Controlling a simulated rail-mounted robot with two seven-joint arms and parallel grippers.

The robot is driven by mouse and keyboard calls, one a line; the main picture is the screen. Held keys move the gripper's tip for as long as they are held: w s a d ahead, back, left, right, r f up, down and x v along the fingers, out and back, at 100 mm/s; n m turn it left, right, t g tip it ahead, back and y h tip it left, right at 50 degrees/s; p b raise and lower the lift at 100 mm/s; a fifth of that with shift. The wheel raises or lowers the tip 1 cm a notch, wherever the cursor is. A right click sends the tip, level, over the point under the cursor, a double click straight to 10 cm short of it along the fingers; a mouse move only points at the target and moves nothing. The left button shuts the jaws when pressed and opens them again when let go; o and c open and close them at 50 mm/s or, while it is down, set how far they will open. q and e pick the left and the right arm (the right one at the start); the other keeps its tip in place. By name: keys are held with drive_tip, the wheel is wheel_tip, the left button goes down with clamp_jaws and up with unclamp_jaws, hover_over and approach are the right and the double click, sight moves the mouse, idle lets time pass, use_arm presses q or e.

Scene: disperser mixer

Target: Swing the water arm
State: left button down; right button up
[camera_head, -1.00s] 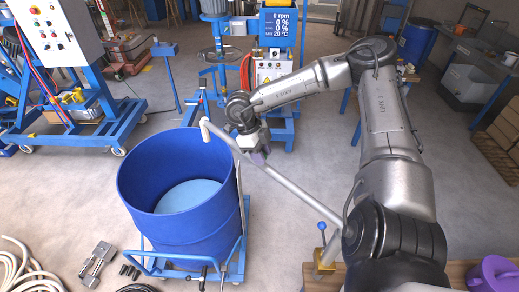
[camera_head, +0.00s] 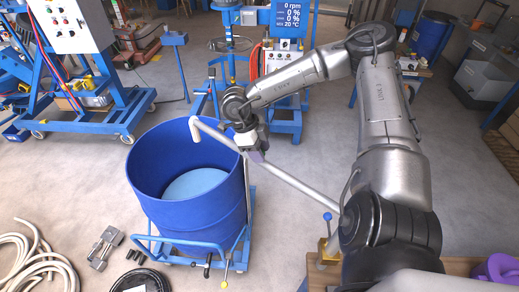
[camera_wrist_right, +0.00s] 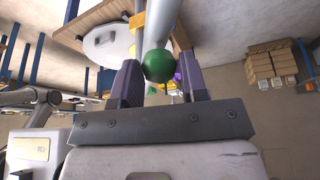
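The water arm is a long grey pipe (camera_head: 300,184) running from a post with a blue-handled valve (camera_head: 328,227) at lower right. Its bent free end (camera_head: 194,129) appears over the opening of the blue drum (camera_head: 190,222). My right gripper (camera_head: 254,153) is at the pipe, beyond the drum's right rim. In the right wrist view, the gripper's two dark fingers (camera_wrist_right: 160,82) stand close on both sides of a green ball knob (camera_wrist_right: 158,65), seemingly gripping it. The grey pipe also shows behind the knob (camera_wrist_right: 184,38). My left gripper is not in view.
The drum stands on a blue wheeled cart (camera_head: 190,243). The disperser (camera_head: 284,60) with its display is behind it. A control cabinet (camera_head: 68,22) is at upper left. Hoses (camera_head: 40,258) and a metal clamp (camera_head: 105,247) lie on the floor. Open floor lies left of the drum.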

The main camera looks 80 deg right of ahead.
drive_tip(key=o, duration=0.3)
drive_tip(key=shift+w+r, duration=0.25)
drive_tip(key=shift+r, duration=0.2)
drive_tip(key=b+v, duration=0.1)
drive_tip(key=v, duration=1.1)
drive_tip(key=shift+w+r, duration=0.1)
drive_tip(key=shift+r, duration=0.25)
drive_tip(key=shift+r, duration=0.1)
